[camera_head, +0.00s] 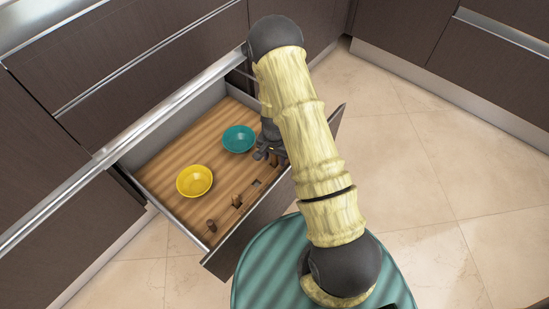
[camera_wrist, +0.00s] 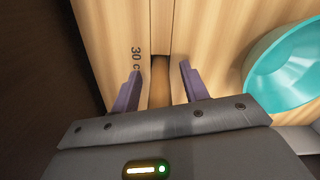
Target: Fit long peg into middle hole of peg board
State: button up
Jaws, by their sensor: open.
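My gripper (camera_wrist: 160,82) is open over the wooden surface inside the open drawer, and it also shows in the head view (camera_head: 268,154), partly hidden by my arm. In the wrist view a narrow brown wooden piece (camera_wrist: 160,78) lies between the two fingers, apart from both; I cannot tell whether it is the long peg or a slot. In the head view, small brown pegs or blocks show near the drawer's front edge, one at the front left (camera_head: 212,225) and one farther right (camera_head: 237,200). A dark square hole (camera_head: 257,183) lies beside them. The peg board's outline is unclear.
A yellow bowl (camera_head: 194,181) and a teal bowl (camera_head: 239,139) stand in the drawer (camera_head: 165,158); the teal one is close to my gripper, at right in the wrist view (camera_wrist: 292,70). The drawer walls bound the space. Dark cabinets stand behind, and tiled floor lies right.

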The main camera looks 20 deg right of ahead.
grip_shut()
jog(key=shift+r, duration=0.1)
notch_tip(320, 180, up, 10)
jog(key=p, duration=0.5)
jog(key=shift+p, duration=0.3)
